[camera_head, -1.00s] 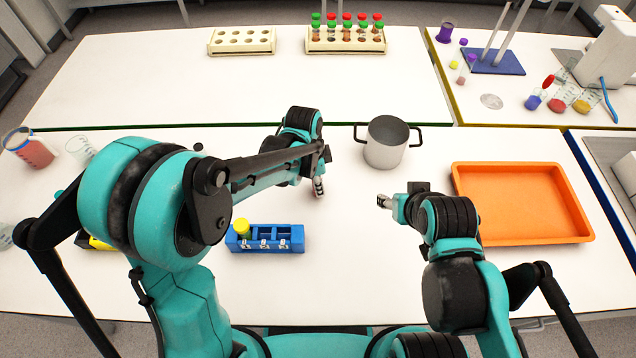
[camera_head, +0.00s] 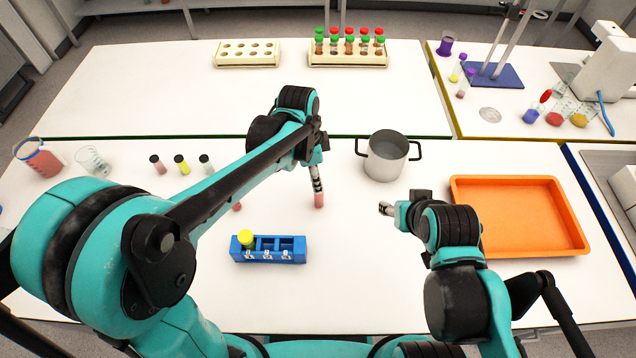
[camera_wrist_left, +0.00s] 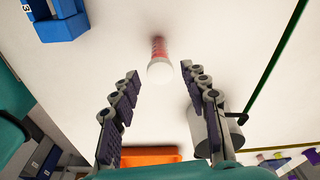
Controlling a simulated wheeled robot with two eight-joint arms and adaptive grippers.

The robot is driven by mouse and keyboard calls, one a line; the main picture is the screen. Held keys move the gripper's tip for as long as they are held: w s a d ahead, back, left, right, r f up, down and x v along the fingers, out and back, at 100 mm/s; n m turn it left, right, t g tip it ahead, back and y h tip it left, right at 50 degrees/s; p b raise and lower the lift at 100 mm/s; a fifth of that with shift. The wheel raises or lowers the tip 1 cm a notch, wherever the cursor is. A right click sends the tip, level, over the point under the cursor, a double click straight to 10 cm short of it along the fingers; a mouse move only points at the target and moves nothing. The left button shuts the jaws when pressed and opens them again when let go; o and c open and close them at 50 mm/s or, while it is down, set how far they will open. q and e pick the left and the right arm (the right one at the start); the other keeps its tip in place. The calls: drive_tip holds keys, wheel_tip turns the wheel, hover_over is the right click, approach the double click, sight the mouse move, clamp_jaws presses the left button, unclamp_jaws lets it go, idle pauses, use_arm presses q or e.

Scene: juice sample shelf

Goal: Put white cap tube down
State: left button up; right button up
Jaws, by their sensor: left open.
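The white cap tube (camera_wrist_left: 159,70) shows its round white cap and reddish body in the left wrist view, between the spread fingertips with gaps on both sides. In the head view its pink lower part (camera_head: 319,201) shows just below my left gripper (camera_head: 316,178), over the white table left of the pot. My left gripper is open; its two fingers also show in the left wrist view (camera_wrist_left: 163,82). I cannot tell whether the tube stands fully upright. My right gripper (camera_head: 386,208) is apart from it, right of the tube; its finger opening is unclear.
A blue rack (camera_head: 268,258) with a yellow-capped tube stands in front. A metal pot (camera_head: 386,165) and orange tray (camera_head: 520,240) are to the right. Several small tubes and beakers stand at left. Cream racks (camera_head: 247,61) are on the far table.

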use_arm(q)
wheel_tip(320, 180, up, 2)
drive_tip(key=shift+a, duration=0.1)
drive_tip(key=shift+s+a+r, duration=0.15)
drive_tip(key=shift+a+r, duration=0.05)
drive_tip(key=shift+a, duration=0.05)
drive_tip(key=s+a+r+n+t, duration=0.2)
drive_tip(key=s+a+n+t, duration=0.1)
drive_tip(key=s+a+n, duration=0.3)
drive_tip(key=s+a+r+n+t+y, duration=0.1)
drive_tip(key=s+a+n+t, duration=0.3)
drive_tip(key=a+n, duration=0.5)
drive_tip(key=shift+s+a+r+n, duration=0.35)
drive_tip(key=shift+s+a, duration=0.2)
drive_tip(key=shift+s, duration=0.3)
use_arm(e)
drive_tip(key=shift+r, duration=0.25)
use_arm(q)
wheel_tip(320, 180, down, 7)
drive_tip(key=b, duration=0.6)
drive_tip(key=shift+r+b, duration=0.15)
drive_tip(key=shift+b, duration=0.15)
use_arm(e)
wheel_tip(320, 180, down, 7)
drive_tip(key=shift+r, duration=0.15)
drive_tip(key=shift+c, duration=0.2)
